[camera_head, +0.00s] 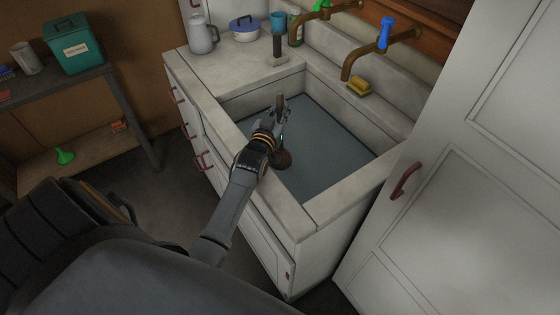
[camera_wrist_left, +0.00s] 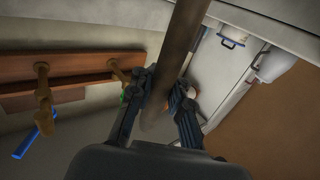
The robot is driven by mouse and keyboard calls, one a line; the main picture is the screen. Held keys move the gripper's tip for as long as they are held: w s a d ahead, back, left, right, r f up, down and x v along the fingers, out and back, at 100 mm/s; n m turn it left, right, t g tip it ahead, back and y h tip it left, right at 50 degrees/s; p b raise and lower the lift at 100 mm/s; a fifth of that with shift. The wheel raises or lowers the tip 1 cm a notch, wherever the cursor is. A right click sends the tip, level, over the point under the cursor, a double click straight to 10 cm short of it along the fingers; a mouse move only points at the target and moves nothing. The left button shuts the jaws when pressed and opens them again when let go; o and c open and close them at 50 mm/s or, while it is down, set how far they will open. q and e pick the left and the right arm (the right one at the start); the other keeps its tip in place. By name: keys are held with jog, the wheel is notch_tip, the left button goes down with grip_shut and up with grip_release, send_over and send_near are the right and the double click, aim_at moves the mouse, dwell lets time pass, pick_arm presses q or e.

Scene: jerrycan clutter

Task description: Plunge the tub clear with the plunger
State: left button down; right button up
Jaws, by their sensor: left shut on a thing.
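The tub (camera_head: 330,180) is a pale stone sink with grey-blue water (camera_head: 325,150) in it, set in the counter. The plunger (camera_head: 282,157) has a brown cup low in the tub, at or near the water, and a wooden handle that rises through my left gripper. My left gripper (camera_head: 280,115) is over the tub and shut around the handle. In the left wrist view the handle (camera_wrist_left: 175,60) runs between the fingers of the left gripper (camera_wrist_left: 160,105). The cup is partly hidden behind the gripper in the head view. My right gripper is not in view.
A grey jug (camera_head: 201,35), a blue-lidded pot (camera_head: 244,28) and a brush-like tool (camera_head: 277,50) stand on the counter. A white door (camera_head: 455,200) is close on the right.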

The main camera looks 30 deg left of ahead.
pick_arm(q)
jog(key=shift+f+b, duration=0.4)
jog(key=shift+f, duration=0.35)
jog(key=shift+s+d+f, duration=0.1)
jog(key=shift+f, duration=0.15)
jog(key=shift+r+p, duration=1.5)
jog(key=shift+r, duration=0.15)
